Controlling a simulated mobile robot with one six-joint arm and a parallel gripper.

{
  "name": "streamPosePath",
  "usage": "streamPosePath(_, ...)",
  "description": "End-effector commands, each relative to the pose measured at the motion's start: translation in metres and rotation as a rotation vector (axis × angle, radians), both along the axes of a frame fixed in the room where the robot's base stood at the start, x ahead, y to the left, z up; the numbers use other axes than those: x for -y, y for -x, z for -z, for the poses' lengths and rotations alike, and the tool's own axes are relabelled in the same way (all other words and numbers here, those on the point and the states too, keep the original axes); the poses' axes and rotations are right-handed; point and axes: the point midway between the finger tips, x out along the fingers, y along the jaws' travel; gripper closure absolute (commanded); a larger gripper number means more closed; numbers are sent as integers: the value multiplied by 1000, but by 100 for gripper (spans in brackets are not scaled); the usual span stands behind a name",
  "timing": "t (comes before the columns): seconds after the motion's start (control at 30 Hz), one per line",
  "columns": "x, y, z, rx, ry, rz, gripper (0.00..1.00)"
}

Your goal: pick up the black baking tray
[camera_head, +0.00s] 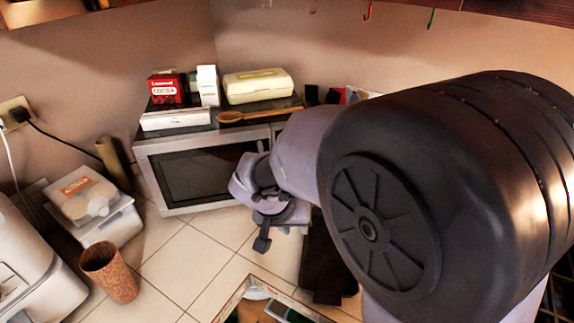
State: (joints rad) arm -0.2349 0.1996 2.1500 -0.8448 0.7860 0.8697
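A dark flat object (325,270), which looks like the black baking tray, is on the tiled counter right of my gripper. My arm covers its right side and upper part, so its full outline is hidden. My gripper (263,236) is in front of the microwave's right end, left of the dark object and apart from it in the picture. A dark finger points down. I cannot make out the gap between the fingers, and no held thing shows.
A silver microwave (160,163) stands at the back with boxes and a wooden spoon (258,115) on top. A brown cup (110,272) and white containers (90,205) are at the left. An open-topped box (235,297) is at the bottom. Tiles between are clear.

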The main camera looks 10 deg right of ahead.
Motion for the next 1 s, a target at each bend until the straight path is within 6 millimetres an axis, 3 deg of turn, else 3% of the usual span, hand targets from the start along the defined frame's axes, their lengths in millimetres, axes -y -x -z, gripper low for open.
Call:
streamPosePath(0.03,5,-3,21,-4,1,3,72)
streamPosePath(0.2,21,-18,66,-4,0,3,72)
streamPosePath(0.43,31,-28,94,-2,-2,2,72)
streamPosePath(0.6,37,-42,127,-3,-2,3,72)
streamPosePath(0.7,41,-46,136,-1,-2,2,72)
streamPosePath(0.93,42,-47,136,0,-3,1,72)
streamPosePath(1.0,41,-47,136,-1,-2,2,86)
